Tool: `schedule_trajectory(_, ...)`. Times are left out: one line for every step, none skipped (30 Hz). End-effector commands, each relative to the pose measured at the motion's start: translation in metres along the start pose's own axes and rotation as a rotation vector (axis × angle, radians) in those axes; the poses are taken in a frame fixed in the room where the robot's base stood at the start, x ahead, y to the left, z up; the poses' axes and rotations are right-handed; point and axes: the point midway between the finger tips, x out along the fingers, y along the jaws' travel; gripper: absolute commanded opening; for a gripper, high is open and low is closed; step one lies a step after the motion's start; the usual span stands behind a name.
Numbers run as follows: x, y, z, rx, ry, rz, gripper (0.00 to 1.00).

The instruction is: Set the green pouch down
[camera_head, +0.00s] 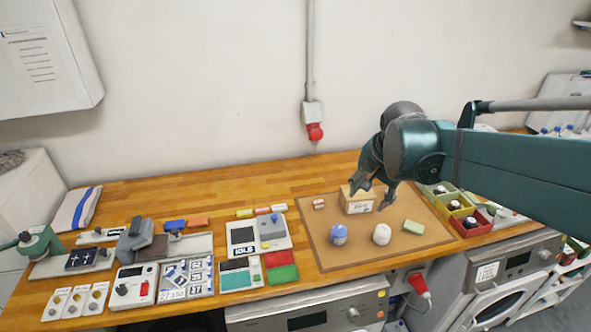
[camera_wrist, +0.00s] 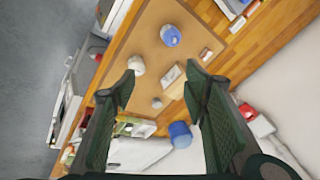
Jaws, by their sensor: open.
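The green pouch (camera_head: 414,227) lies flat near the right side of the brown mat (camera_head: 335,258). My gripper (camera_head: 372,194) is open, above and behind it to the left, close to the small tan box (camera_head: 357,204). In the wrist view my gripper (camera_wrist: 160,78) has its fingers spread wide with nothing held between them. The tan box (camera_wrist: 173,75) shows between the fingertips there. I cannot make out the pouch in the wrist view; the left finger may cover it.
A blue-and-white container (camera_head: 338,235) and a white rounded object (camera_head: 381,234) stand on the mat left of the pouch. Colored bins (camera_head: 470,222) line the mat's right edge. Trays and devices fill the left bench. The mat's front strip is clear.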

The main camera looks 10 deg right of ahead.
Motion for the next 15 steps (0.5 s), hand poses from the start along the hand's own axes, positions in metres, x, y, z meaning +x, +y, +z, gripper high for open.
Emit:
schedule_trajectory(-0.005, 0.0, 0.011, -0.041, 0.005, -0.01, 0.45)
schedule_trajectory(-0.008, 0.0, 0.016, -0.066, 0.009, -0.017, 0.45)
schedule_trajectory(-0.011, 0.0, 0.023, -0.101, 0.014, -0.026, 0.45)
schedule_trajectory(-0.014, 0.0, 0.029, -0.127, 0.018, -0.031, 0.45)
schedule_trajectory(-0.016, 0.001, 0.034, -0.153, 0.022, -0.038, 0.45)
schedule_trajectory(-0.019, 0.001, 0.041, -0.187, 0.028, -0.046, 0.45)
schedule_trajectory(-0.022, 0.001, 0.046, -0.213, 0.033, -0.052, 0.45)
schedule_trajectory(-0.024, 0.002, 0.051, -0.239, 0.037, -0.058, 0.45)
schedule_trajectory(-0.027, 0.002, 0.059, -0.274, 0.043, -0.066, 0.45)
schedule_trajectory(-0.029, 0.003, 0.064, -0.3, 0.048, -0.073, 0.45)
schedule_trajectory(-0.031, 0.003, 0.069, -0.326, 0.053, -0.079, 0.45)
schedule_trajectory(-0.033, 0.004, 0.076, -0.36, 0.059, -0.086, 0.45)
schedule_trajectory(-0.035, 0.005, 0.081, -0.385, 0.064, -0.092, 0.45)
schedule_trajectory(-0.037, 0.006, 0.086, -0.412, 0.069, -0.098, 0.45)
schedule_trajectory(-0.039, 0.007, 0.093, -0.445, 0.077, -0.106, 0.45)
